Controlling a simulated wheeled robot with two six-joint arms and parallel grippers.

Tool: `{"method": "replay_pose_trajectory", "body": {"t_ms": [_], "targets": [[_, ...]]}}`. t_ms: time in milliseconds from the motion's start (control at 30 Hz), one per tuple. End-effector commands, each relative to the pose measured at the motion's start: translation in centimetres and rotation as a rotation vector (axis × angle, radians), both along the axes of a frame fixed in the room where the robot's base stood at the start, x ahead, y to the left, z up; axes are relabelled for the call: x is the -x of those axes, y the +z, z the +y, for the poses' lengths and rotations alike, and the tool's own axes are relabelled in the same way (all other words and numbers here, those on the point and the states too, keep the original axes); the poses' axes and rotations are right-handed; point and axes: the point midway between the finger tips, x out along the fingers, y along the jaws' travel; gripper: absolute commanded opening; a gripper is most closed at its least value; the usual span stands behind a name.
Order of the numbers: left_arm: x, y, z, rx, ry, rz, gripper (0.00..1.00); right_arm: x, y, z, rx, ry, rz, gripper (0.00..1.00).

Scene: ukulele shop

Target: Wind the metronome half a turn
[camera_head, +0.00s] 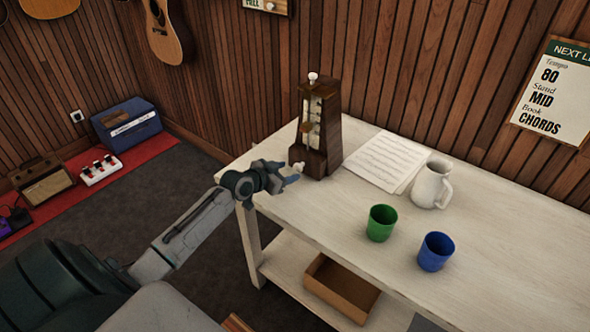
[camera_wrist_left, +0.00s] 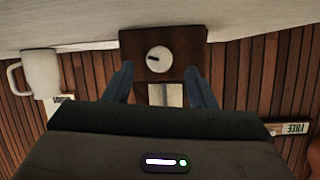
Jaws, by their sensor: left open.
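The metronome (camera_head: 320,128) is a dark brown tapered wooden case with a pale front panel and a white knob on top. It stands upright near the table's left end. A white winding knob (camera_head: 299,167) sticks out low on its front. In the left wrist view the knob (camera_wrist_left: 159,59) is a white disc with a dark mark, on the brown case (camera_wrist_left: 190,44). My left gripper (camera_head: 290,174) is open and close in front of the knob. In the wrist view its fingers stand apart, below the knob in the picture. My right gripper is not in view.
The pale table (camera_head: 480,210) also holds sheet music (camera_head: 385,161), a white jug (camera_head: 431,187), a green cup (camera_head: 381,223) and a blue cup (camera_head: 436,252). An open cardboard box (camera_head: 340,289) sits on the lower shelf. The wooden wall is close behind the metronome.

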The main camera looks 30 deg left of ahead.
Motion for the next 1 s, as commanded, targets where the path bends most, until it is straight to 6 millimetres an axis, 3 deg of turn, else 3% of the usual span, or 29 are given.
{"method": "replay_pose_trajectory", "body": {"t_ms": [100, 300, 633, 667, 867, 1000], "targets": [[-1.8, -0.6, -0.4, 0.005, 0.001, 0.0, 0.51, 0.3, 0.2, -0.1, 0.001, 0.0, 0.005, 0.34], [-3.5, -1.4, -0.6, 0.002, 0.001, 0.0, 0.51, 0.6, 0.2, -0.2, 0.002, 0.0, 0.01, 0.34], [-3.8, -1.6, -0.7, 0.0, -0.001, 0.0, 0.51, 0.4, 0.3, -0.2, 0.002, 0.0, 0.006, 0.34], [-3.8, -1.6, -0.7, 0.0, -0.001, 0.0, 0.49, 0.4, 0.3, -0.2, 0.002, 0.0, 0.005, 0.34], [-3.8, -1.6, -0.7, 0.001, -0.001, 0.0, 0.1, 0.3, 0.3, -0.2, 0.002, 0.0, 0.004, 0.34], [-3.8, -1.6, -0.7, 0.0, -0.001, 0.001, 0.07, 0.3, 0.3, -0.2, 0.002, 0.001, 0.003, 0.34]]}}
